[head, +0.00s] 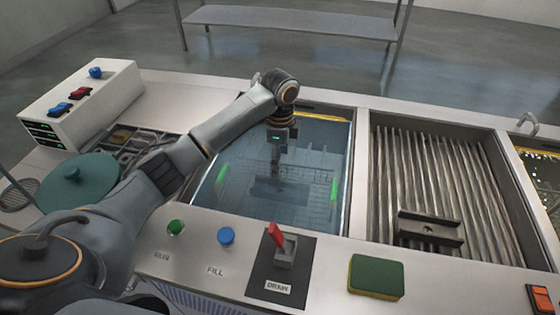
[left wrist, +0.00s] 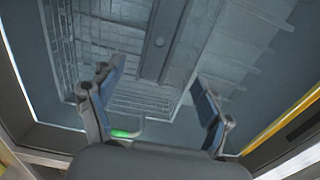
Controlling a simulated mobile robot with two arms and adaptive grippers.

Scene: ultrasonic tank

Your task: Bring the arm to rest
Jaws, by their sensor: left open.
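My left arm (head: 200,140) reaches in from the left over the water-filled tank (head: 345,165). Its gripper (head: 277,165) points down above the tank. In the left wrist view the gripper (left wrist: 158,80) has its two fingers spread apart with nothing between them. Below it, a wire basket (left wrist: 125,95) with green handles (head: 334,190) lies under the water. A dark flat part (head: 280,188) shows in the basket; in the left wrist view it looks like a grey bar with a round hole (left wrist: 160,41). My right gripper is in neither view.
Right of the tank is a ribbed drain bay (head: 390,170) holding a dark metal bracket (head: 430,228). The front panel has a green button (head: 175,227), a blue button (head: 226,236) and a red drain lever (head: 276,235). A sponge (head: 376,277) lies nearby. A teal lid (head: 78,183) is at left.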

